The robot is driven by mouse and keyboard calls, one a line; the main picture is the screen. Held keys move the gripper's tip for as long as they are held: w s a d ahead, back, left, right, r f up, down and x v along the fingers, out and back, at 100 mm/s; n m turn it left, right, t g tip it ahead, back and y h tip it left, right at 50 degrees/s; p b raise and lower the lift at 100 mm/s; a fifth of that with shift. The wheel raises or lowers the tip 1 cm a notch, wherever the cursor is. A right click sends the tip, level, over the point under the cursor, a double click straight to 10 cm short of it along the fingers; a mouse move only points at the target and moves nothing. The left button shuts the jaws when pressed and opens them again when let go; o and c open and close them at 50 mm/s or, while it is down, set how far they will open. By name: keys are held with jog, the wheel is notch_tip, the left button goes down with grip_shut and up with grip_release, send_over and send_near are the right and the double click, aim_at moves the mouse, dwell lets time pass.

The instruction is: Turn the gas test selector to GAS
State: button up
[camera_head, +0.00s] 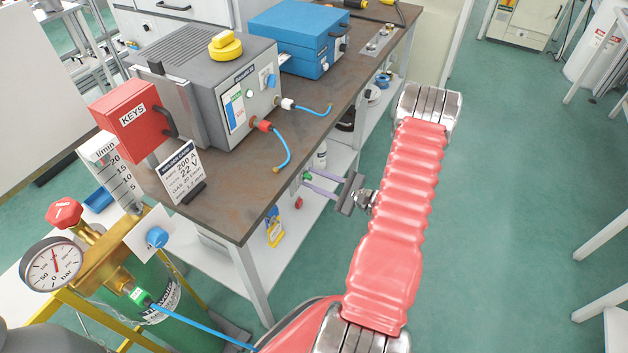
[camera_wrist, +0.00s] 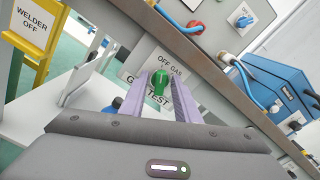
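The gas test selector is a green knob (camera_wrist: 160,84) on a pale plate (camera_wrist: 168,62) marked OFF, GAS and GAS TEST, shown tilted in the wrist view. Which marking the knob points at I cannot tell. My gripper (camera_wrist: 152,72) is open, with one lilac finger on each side of the knob. Whether either finger touches it is unclear. In the head view my gripper (camera_head: 312,181) reaches left under the bench top, and a bit of the green knob (camera_head: 306,177) shows at the fingertips.
The bench top (camera_head: 240,222) overhangs the selector closely. A yellow holder (camera_wrist: 42,72) with a WELDER OFF card is at upper left in the wrist view. The grey welder (camera_head: 205,85), blue case (camera_head: 290,40) and red KEYS box (camera_head: 130,115) stand on the bench. Floor (camera_head: 500,200) right of my arm is clear.

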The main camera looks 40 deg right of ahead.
grip_shut()
jog(key=shift+a, duration=0.25)
jog(key=shift+d, duration=0.1)
jog(key=shift+m, duration=0.3)
jog(key=m, duration=0.4)
jog(key=shift+d+m, duration=0.2)
jog(key=shift+m, duration=0.2)
jog(key=m, duration=0.6)
jog(key=shift+d+f+m, duration=0.1)
jog(key=shift+d+m, duration=0.05)
jog(key=shift+m, duration=0.15)
jog(key=shift+o, duration=0.5)
grip_release()
jog(key=shift+w+d, duration=0.1)
